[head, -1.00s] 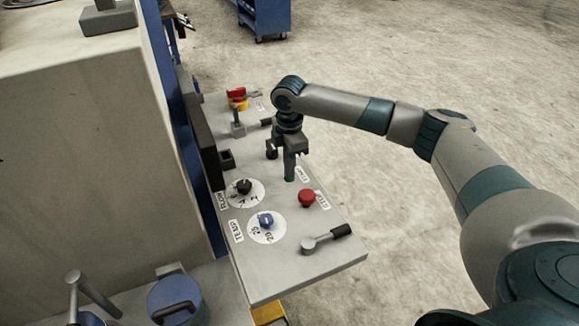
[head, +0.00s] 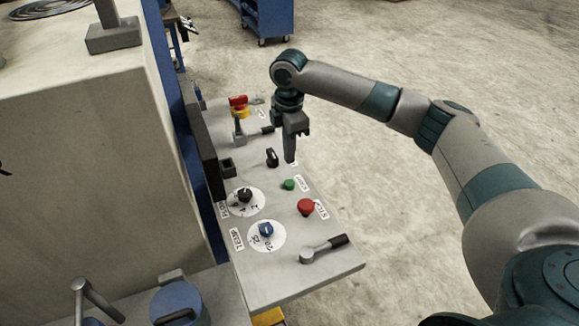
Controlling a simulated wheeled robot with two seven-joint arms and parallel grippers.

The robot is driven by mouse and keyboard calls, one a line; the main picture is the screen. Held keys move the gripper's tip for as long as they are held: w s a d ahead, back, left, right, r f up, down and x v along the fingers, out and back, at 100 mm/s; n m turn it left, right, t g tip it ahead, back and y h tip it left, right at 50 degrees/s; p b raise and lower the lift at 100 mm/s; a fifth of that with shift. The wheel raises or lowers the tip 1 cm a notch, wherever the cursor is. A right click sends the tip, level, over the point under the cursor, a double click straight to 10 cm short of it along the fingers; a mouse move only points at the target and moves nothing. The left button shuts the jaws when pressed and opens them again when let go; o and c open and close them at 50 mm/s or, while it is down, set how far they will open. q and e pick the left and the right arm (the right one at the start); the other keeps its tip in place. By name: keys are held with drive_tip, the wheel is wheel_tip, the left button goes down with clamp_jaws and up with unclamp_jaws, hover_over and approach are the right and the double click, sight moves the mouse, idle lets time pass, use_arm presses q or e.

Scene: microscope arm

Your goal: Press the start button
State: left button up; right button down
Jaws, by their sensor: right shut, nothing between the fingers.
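The green start button (head: 289,184) sits on the sloping grey control panel (head: 300,272), in full view beside a small label. My right gripper (head: 290,158) is shut and empty, its fingers pointing down. It hangs above the panel, apart from the button, and in the picture its tips show just above the button. The red stop button (head: 305,207) is close by, nearer the panel's front. My left gripper is not in view.
A black knob (head: 272,158), two dials (head: 244,195) (head: 266,229), a lever (head: 323,249) and a red-and-yellow switch (head: 239,105) stand on the panel. A grey cabinet (head: 80,150) rises at left. Open floor lies right.

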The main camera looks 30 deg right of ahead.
wheel_tip(320, 180, up, 4)
drive_tip(key=shift+r+b, duration=0.2)
drive_tip(key=shift+b, duration=0.25)
drive_tip(key=shift+f, duration=0.1)
idle(0.3)
